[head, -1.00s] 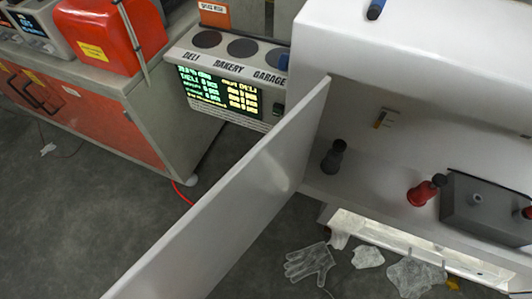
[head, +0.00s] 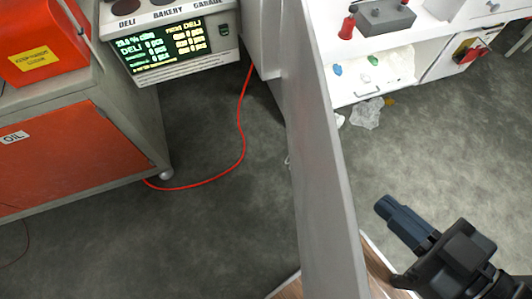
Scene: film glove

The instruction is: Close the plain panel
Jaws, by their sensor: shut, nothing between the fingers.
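The plain panel (head: 318,170) is a white hinged door. It stands open and runs from the cabinet at the top centre down to the bottom of the head view, seen nearly edge-on. My gripper (head: 384,207) is at the lower right, to the right of the panel. Its dark blue-grey fingers are together and empty and point toward the upper left. A gap shows between the fingertips and the panel in the picture. The panel's lower end is cut off by the frame.
The white cabinet (head: 440,32) at the upper right holds a grey box (head: 383,17) and a red bottle (head: 347,28). An orange-fronted cart (head: 80,155) stands left. A red cable (head: 242,125) lies on the grey floor. Crumpled clear plastic (head: 367,113) lies below the cabinet.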

